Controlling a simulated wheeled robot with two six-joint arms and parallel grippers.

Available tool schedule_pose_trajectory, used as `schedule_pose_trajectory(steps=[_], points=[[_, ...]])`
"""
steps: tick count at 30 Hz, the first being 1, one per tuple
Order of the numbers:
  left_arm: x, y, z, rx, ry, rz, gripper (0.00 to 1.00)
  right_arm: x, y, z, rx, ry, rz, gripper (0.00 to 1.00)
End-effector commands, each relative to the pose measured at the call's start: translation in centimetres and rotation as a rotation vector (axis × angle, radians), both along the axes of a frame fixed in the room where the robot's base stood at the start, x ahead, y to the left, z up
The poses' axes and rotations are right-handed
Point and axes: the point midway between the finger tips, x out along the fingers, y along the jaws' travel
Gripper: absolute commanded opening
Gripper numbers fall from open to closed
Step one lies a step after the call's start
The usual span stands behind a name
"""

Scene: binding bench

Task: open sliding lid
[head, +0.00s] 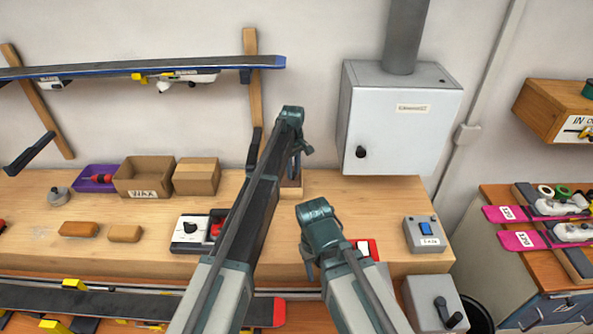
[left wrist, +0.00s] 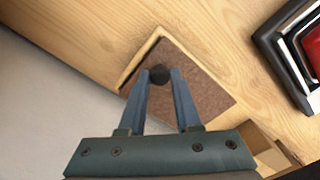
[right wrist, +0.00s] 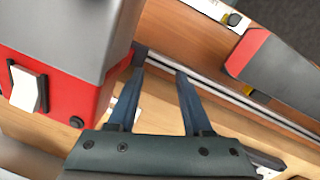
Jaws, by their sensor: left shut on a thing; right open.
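A small wooden box (head: 291,193) stands on the bench near the wall, mostly hidden behind my left arm in the head view. In the left wrist view, its brown lid (left wrist: 198,82) lies inside a pale wooden rim (left wrist: 142,60). A round black knob (left wrist: 158,74) sits near one end of the lid. My left gripper (left wrist: 159,80) is shut on this knob. In the head view my left gripper (head: 295,170) is over the box. My right gripper (right wrist: 160,75) is open and empty, above the bench's front edge beside a red and grey device (right wrist: 60,60).
A grey cabinet (head: 398,120) hangs right of the box. A cardboard box (head: 197,176) and a WAX box (head: 143,178) stand left. A white and red device (head: 190,232) sits beside my left arm. A red-tipped ski (right wrist: 280,62) lies along the front.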

Motion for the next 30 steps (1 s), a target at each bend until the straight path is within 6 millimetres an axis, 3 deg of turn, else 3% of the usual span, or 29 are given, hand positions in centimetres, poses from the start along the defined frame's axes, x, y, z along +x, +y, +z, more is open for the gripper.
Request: schedule_pose_trajectory(steps=[3, 8, 17, 18, 22, 30], points=[[-0.1, 2.9, 0.0, 0.004, 0.0, 0.006, 0.0, 0.0, 0.0, 0.0, 0.0, 0.0, 0.0, 0.5], [0.0, 6.1, 0.0, 0.004, 0.001, 0.005, 0.0, 0.0, 0.0, 0.0, 0.0, 0.0, 0.0, 0.5], [0.0, 6.5, 0.0, 0.002, -0.001, 0.0, 0.0, 0.0, 0.0, 0.0, 0.0, 0.0, 0.0, 0.5], [0.0, 6.5, 0.0, 0.002, -0.001, 0.0, 0.35, 0.0, 0.0, 0.0, 0.0, 0.0, 0.0, 0.5], [0.0, 6.5, 0.0, 0.003, 0.0, 0.001, 0.59, 0.0, 0.0, 0.0, 0.0, 0.0, 0.0, 0.5], [0.0, 6.5, 0.0, 0.003, 0.0, 0.001, 0.62, 0.0, 0.0, 0.0, 0.0, 0.0, 0.0, 0.5]])
